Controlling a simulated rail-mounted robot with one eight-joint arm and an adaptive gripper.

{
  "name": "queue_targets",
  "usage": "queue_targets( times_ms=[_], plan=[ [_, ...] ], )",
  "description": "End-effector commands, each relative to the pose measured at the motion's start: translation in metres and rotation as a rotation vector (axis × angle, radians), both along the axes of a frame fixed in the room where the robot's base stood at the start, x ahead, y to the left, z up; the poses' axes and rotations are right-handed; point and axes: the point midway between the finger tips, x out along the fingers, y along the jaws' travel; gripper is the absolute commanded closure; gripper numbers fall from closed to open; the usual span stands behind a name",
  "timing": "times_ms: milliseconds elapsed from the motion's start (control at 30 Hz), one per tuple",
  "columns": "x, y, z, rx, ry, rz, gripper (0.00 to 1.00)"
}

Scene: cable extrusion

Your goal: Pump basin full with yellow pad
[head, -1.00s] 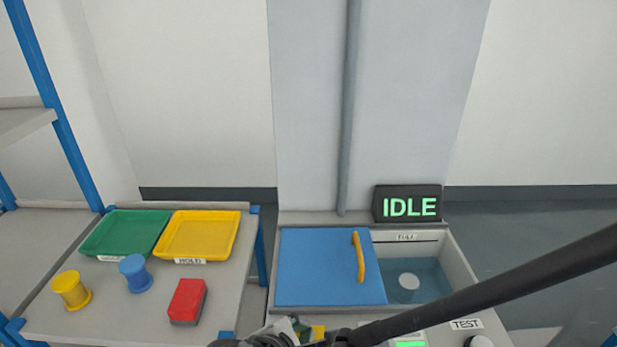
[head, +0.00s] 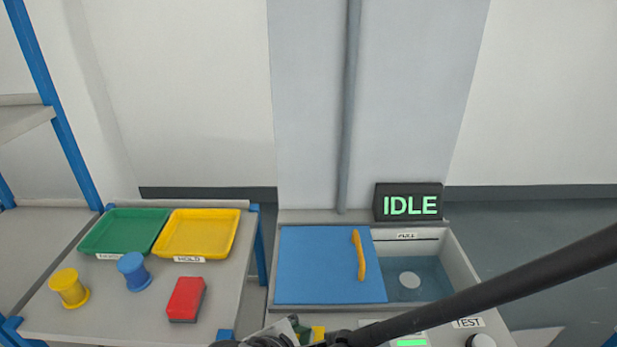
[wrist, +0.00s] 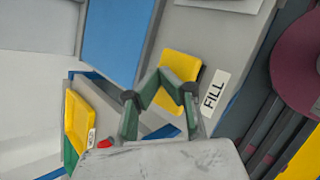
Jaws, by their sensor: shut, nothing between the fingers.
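The yellow pad (wrist: 183,66) sits on the grey console beside a FILL label (wrist: 215,92) in the wrist view. A bit of the yellow pad (head: 318,333) shows at the bottom of the head view. My gripper (wrist: 168,80) is shut and empty, its fingertips over the pad; I cannot tell whether they touch it. In the head view my gripper (head: 295,335) is mostly cut off. The basin (head: 461,262) holds bluish water (head: 432,277) below a FULL label (head: 406,236). A blue lid (head: 315,265) with a yellow handle (head: 359,256) covers its left part.
A display (head: 408,203) reads IDLE behind the basin. A TEST label (head: 467,323) and dark knob (head: 480,341) are at lower right. The left table holds green (head: 124,231) and yellow (head: 197,233) trays, yellow (head: 69,288) and blue (head: 134,272) spools, and a red block (head: 186,299).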

Motion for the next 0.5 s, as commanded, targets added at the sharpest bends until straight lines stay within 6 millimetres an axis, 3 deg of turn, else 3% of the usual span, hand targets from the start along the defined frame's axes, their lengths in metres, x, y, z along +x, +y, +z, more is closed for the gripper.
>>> queue_targets(
  times_ms=[500],
  plan=[
    [0.0, 0.0002, -0.006, 0.001, 0.0, 0.001, 1.0]
  ],
)
